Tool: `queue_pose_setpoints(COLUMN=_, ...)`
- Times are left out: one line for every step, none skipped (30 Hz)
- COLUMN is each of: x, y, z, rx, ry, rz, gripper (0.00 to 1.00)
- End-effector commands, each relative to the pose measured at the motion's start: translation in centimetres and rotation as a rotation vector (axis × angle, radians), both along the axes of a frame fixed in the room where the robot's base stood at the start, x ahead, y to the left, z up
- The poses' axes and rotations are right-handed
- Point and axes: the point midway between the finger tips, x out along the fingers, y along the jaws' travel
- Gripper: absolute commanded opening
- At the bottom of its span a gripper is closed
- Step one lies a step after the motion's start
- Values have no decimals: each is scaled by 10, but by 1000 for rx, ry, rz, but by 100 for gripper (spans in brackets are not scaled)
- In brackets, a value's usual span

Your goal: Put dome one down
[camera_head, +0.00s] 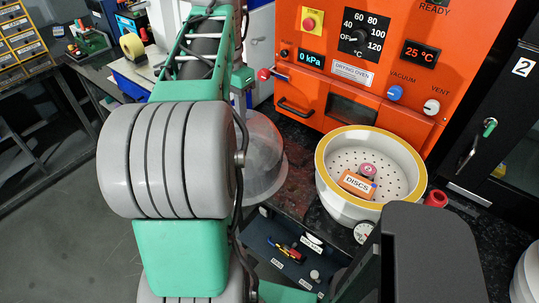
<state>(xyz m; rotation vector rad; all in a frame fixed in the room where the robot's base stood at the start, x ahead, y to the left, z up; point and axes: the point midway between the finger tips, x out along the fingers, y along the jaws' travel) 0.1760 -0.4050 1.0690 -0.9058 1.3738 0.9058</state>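A clear glass dome (264,158) shows behind my arm, right of its big grey joint. Its left part is hidden by the arm, and its lower rim is near the dark speckled worktop. I cannot tell whether the rim touches the worktop. A white round bowl (343,205) with a yellow rim and a perforated plate stands open to its right. My arm fills the left middle of the view. My gripper's fingers do not show, so I cannot tell whether they hold the dome.
An orange drying oven (385,60) stands behind the bowl. An orange DISCS box (356,184) sits on the plate. A gauge (363,232) is at the bowl's front. An open drawer (290,262) with small tools is below. A black cabinet (490,130) is at right.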

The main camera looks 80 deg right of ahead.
Motion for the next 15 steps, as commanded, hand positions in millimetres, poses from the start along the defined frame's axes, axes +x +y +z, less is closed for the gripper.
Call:
queue_pose_setpoints(x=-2, y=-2, z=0, rx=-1, ry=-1, rz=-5, gripper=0)
queue_pose_setpoints(x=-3, y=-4, z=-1, rx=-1, ry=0, rz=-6, gripper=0)
queue_pose_setpoints(x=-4, y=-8, z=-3, rx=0, ry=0, rz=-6, gripper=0)
queue_pose_setpoints(x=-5, y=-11, z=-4, rx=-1, ry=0, rz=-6, gripper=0)
queue_pose_setpoints(x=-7, y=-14, z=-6, rx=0, ry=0, rz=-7, gripper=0)
queue_pose_setpoints(x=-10, y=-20, z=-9, rx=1, ry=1, rz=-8, gripper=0)
queue_pose_setpoints(x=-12, y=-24, z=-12, rx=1, ry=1, rz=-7, gripper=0)
queue_pose_setpoints(x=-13, y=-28, z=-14, rx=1, ry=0, rz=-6, gripper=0)
queue_pose_setpoints(x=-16, y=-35, z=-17, rx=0, ry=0, rz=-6, gripper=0)
queue_pose_setpoints(x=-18, y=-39, z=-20, rx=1, ry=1, rz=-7, gripper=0)
queue_pose_setpoints(x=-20, y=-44, z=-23, rx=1, ry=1, rz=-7, gripper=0)
queue_pose_setpoints(x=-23, y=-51, z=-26, rx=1, ry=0, rz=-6, gripper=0)
queue_pose_setpoints(x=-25, y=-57, z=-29, rx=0, ry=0, rz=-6, gripper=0)
queue_pose_setpoints(x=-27, y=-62, z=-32, rx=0, ry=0, rz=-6, gripper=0)
queue_pose_setpoints(x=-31, y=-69, z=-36, rx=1, ry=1, rz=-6, gripper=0)
